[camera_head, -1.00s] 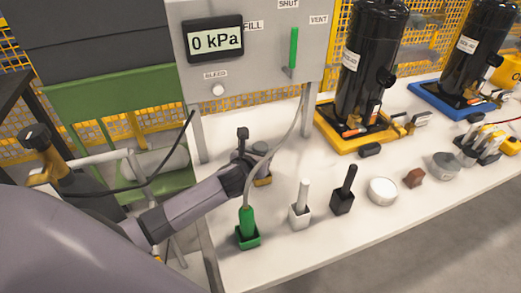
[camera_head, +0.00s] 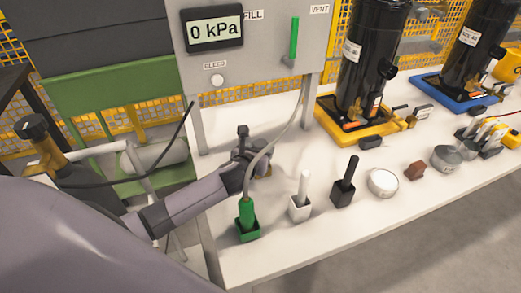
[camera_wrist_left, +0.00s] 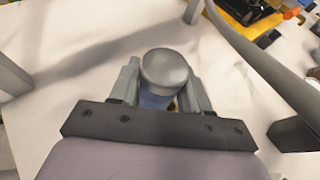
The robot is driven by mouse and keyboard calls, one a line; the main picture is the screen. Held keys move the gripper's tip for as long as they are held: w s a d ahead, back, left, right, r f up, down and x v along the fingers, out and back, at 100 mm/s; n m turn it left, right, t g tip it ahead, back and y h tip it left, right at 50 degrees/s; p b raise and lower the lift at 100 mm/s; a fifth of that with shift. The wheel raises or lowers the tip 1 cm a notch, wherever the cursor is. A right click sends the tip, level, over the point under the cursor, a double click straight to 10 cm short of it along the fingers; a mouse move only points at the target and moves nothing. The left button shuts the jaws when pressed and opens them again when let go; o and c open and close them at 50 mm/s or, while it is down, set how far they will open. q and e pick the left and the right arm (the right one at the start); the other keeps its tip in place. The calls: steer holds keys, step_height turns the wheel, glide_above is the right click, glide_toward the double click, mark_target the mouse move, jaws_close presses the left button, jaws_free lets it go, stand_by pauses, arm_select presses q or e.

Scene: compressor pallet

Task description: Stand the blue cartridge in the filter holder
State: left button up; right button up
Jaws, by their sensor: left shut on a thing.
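My left gripper (camera_wrist_left: 165,95) is shut on the blue cartridge. In the left wrist view the round grey cap (camera_wrist_left: 165,70) faces the camera, with a strip of blue body (camera_wrist_left: 155,101) below it between the fingers. In the head view the left gripper (camera_head: 258,163) is over the white bench, and its own wrist hides most of the cartridge. A small yellow-brown piece (camera_head: 264,173) shows under the fingers; it may be the filter holder, but I cannot tell. Whether the cartridge's lower end touches it is hidden. My right gripper is in neither view.
A green-handled tool in a green block (camera_head: 248,228), a white one (camera_head: 300,207) and a black one (camera_head: 343,192) stand close to the right of my arm. A grey hose (camera_head: 284,133) hangs beside the gripper. The gauge panel (camera_head: 260,50) and two black compressors stand behind.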

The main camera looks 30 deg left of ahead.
arm_select(q)
steer(key=shift+f, duration=0.45)
steer(key=o, duration=1.2)
steer(key=shift+p+v, duration=0.35)
steer(key=shift+v, duration=3.2)
